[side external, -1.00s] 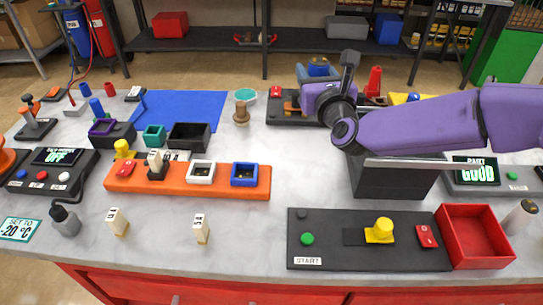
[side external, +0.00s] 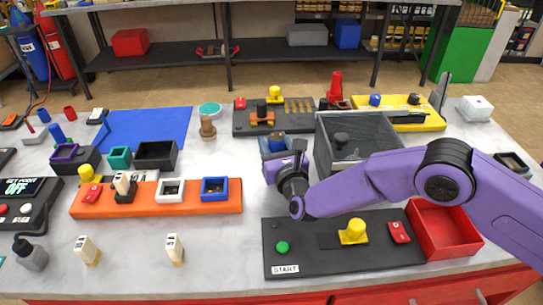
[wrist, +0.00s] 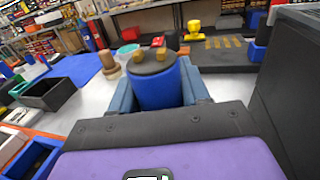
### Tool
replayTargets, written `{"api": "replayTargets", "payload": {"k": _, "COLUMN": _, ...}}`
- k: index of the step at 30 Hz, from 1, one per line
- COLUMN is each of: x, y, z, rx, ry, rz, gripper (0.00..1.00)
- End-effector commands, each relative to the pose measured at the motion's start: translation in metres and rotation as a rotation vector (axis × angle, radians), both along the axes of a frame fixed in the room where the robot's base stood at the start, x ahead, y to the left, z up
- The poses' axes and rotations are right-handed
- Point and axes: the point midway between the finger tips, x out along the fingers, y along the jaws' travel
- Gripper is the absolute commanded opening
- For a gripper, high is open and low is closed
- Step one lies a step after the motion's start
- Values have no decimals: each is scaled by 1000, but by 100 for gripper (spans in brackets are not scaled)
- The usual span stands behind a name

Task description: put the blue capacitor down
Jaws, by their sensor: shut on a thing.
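The blue capacitor (wrist: 158,88) is a blue cylinder with a dark top and brass-coloured terminals. In the wrist view it stands between the blue-grey fingers of my gripper (wrist: 160,76), which is shut on it. In the side view my gripper (side external: 277,146) is low over the grey table, left of the grey open box. Only a little of the capacitor (side external: 277,141) shows there. Its lower end is hidden, so I cannot tell whether it touches the table.
The grey open box (side external: 358,140) stands close on the right. A black board with slots (side external: 290,122) lies behind. A wooden spool-like piece (side external: 208,127) and blue mat (side external: 148,130) are left. The START panel (side external: 340,258) and red tray (side external: 443,230) are in front.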

Motion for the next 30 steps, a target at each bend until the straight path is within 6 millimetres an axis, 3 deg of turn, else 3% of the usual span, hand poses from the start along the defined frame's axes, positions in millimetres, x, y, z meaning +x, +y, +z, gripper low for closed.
{"api": "replayTargets", "payload": {"k": 10, "x": 0, "y": 0, "z": -37, "rx": 0, "ry": -2, "rz": 0, "gripper": 13}}
{"api": "replayTargets", "payload": {"k": 23, "x": 0, "y": 0, "z": -41, "rx": 0, "ry": -2, "rz": 0, "gripper": 13}}
{"api": "replayTargets", "payload": {"k": 24, "x": 0, "y": 0, "z": -41, "rx": 0, "ry": -1, "rz": 0, "gripper": 59}}
{"api": "replayTargets", "payload": {"k": 25, "x": 0, "y": 0, "z": -41, "rx": 0, "ry": -1, "rz": 0, "gripper": 68}}
{"api": "replayTargets", "payload": {"k": 30, "x": 0, "y": 0, "z": -41, "rx": 0, "ry": -1, "rz": 0, "gripper": 71}}
